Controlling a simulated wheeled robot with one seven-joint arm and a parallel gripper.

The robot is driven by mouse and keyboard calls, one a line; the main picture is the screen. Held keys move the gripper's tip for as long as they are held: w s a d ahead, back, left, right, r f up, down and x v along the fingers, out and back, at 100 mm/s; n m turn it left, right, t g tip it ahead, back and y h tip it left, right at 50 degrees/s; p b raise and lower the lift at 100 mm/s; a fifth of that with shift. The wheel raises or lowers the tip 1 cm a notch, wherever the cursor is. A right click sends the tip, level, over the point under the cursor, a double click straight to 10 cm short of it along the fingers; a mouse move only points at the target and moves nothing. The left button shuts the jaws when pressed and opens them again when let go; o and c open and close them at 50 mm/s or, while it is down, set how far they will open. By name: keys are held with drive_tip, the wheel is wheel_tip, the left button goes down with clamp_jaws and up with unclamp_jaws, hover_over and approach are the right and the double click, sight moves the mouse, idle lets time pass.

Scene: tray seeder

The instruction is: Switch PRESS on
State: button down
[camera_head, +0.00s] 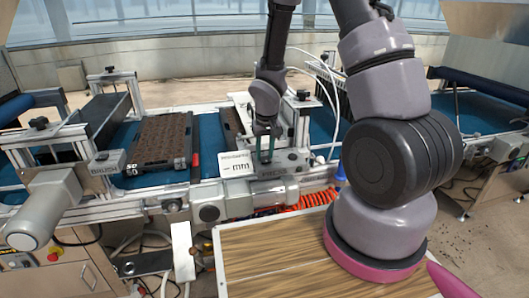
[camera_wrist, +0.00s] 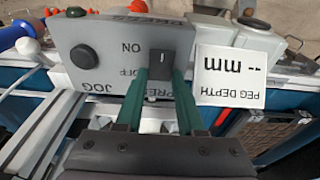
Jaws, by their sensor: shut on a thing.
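The PRESS control panel (camera_wrist: 105,40) is a grey plate that appears upside down in the wrist view, with ON, OFF and JOG lettering. Its black switch knob (camera_wrist: 160,62) has a small white mark; I cannot tell which label it points to. My gripper (camera_wrist: 160,76) has its two green fingers closed on either side of the knob, gripping it. In the head view my gripper (camera_head: 265,152) is at the front of the machine's press unit, and the knob there is too small to make out. The fingers partly cover the PRESS lettering.
A white PEG DEPTH display (camera_wrist: 230,76) sits close beside the knob and also shows in the head view (camera_head: 237,164). A round black knob (camera_wrist: 82,55) is on the same panel. A soil-filled tray (camera_head: 158,142) lies on the blue conveyor (camera_head: 208,160). A wooden-topped surface (camera_head: 275,262) is in front.

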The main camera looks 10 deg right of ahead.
drive_tip(key=shift+s+a+t, duration=0.1)
drive_tip(key=shift+s+t, duration=0.45)
drive_tip(key=shift+t, duration=0.95)
drive_tip(key=c, duration=0.5)
unclamp_jaws()
drive_tip(key=shift+r, duration=0.1)
